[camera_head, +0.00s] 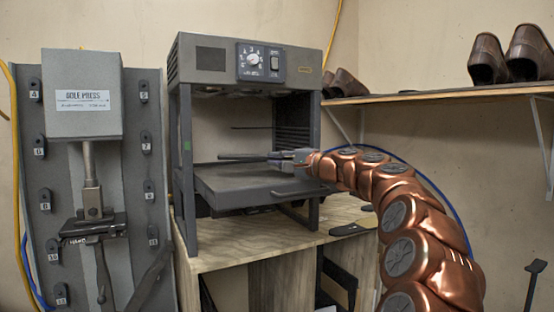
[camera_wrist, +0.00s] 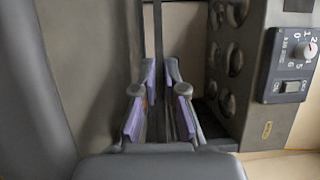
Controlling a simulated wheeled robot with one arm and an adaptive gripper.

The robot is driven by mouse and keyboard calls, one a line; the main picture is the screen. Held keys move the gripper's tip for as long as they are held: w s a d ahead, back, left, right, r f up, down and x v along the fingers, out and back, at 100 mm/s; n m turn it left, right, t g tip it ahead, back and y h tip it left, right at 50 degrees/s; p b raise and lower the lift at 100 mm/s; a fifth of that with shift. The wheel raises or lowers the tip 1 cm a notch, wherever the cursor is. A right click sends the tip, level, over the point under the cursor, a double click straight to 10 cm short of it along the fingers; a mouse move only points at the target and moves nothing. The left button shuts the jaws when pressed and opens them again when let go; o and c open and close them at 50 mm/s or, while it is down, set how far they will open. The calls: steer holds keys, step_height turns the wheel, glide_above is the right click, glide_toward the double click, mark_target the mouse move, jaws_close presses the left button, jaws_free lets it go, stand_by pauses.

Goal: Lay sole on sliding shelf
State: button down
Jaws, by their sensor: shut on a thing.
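The sole (camera_head: 243,157) is a thin dark flat piece, seen nearly edge-on in the head view. My gripper (camera_head: 286,158) is shut on its right end and holds it about level over the sliding shelf (camera_head: 228,180). The shelf is a dark grey plate pulled forward in the lower opening of the grey machine. A small gap shows between sole and shelf. In the wrist view the purple-padded fingers of my gripper (camera_wrist: 160,95) stand either side of a narrow dark strip, likely the sole's edge; its far end is hard to make out.
The machine's hood with a dial (camera_head: 253,58) overhangs the shelf. A sole press (camera_head: 83,100) stands at the left. A wall shelf (camera_head: 440,97) with brown shoes (camera_head: 488,60) is at the right. Another flat dark piece (camera_head: 350,229) lies on the wooden bench (camera_head: 300,236).

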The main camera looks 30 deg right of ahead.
steer(key=shift+f+b, duration=0.5)
steer(key=shift+f, duration=0.15)
steer(key=c, duration=1.2)
jaws_free()
steer(key=shift+c, duration=0.2)
steer(key=shift+r+p, duration=0.6)
steer(key=shift+r, duration=0.05)
steer(key=b+v, duration=0.4)
steer(key=v, duration=0.8)
